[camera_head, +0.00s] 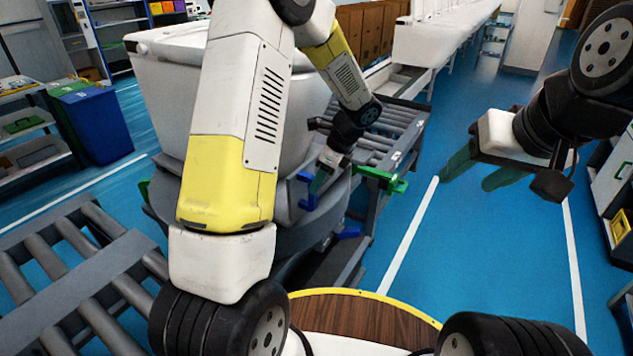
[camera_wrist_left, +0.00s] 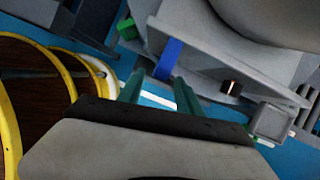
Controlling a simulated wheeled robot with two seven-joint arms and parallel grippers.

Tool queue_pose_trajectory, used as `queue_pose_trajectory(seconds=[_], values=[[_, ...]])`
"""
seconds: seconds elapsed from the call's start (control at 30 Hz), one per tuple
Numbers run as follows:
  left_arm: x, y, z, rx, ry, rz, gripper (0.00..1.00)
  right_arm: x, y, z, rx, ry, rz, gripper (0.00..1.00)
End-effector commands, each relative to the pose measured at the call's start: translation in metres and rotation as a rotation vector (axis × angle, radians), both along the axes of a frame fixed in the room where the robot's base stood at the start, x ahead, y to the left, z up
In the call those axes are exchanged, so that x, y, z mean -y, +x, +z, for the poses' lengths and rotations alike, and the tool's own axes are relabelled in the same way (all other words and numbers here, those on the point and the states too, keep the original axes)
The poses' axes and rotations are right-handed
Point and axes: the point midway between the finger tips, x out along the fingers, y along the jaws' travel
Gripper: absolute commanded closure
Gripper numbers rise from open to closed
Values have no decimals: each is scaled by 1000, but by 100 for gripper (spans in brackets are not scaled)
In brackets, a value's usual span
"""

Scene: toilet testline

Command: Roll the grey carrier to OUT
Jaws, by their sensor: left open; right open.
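The grey carrier (camera_head: 318,232) stands on the roller line in the head view, with a white toilet (camera_head: 168,85) on it, partly hidden behind my left arm. Blue tabs (camera_head: 348,232) stick out from its near right side. My left gripper (camera_head: 320,182) is beside that side, near the upper blue tab. In the left wrist view, the open left gripper (camera_wrist_left: 157,84) has its green fingers just short of a blue tab (camera_wrist_left: 168,59) on the carrier (camera_wrist_left: 215,72); nothing is between them. My right gripper (camera_head: 473,172) is open and empty over the floor. No OUT marking is readable.
Rollers (camera_head: 70,270) lie at left, and another roller section (camera_head: 385,128) lies beyond the carrier, with a green piece (camera_head: 385,179) at its corner. Blue and green bins (camera_head: 97,125) stand at far left. Blue floor (camera_head: 450,260) is clear at right.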

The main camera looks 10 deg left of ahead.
Motion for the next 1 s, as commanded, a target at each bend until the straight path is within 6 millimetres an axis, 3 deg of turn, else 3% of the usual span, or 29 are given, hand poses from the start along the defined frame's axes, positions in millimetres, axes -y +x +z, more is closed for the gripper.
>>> queue_pose_trajectory(seconds=[0.17,0.5,0.9,0.93,1.0], values=[[-6,1,-15,-3,1,-1,59,0,0,0,0,0,0,44],[-25,3,-62,-3,2,-1,59,0,0,0,0,0,0,44],[-29,4,-72,0,0,-1,59,0,0,0,0,0,0,44],[-29,4,-72,0,0,-1,60,0,0,0,0,0,0,44],[-29,4,-72,0,0,-1,74,0,0,0,0,0,0,44]])
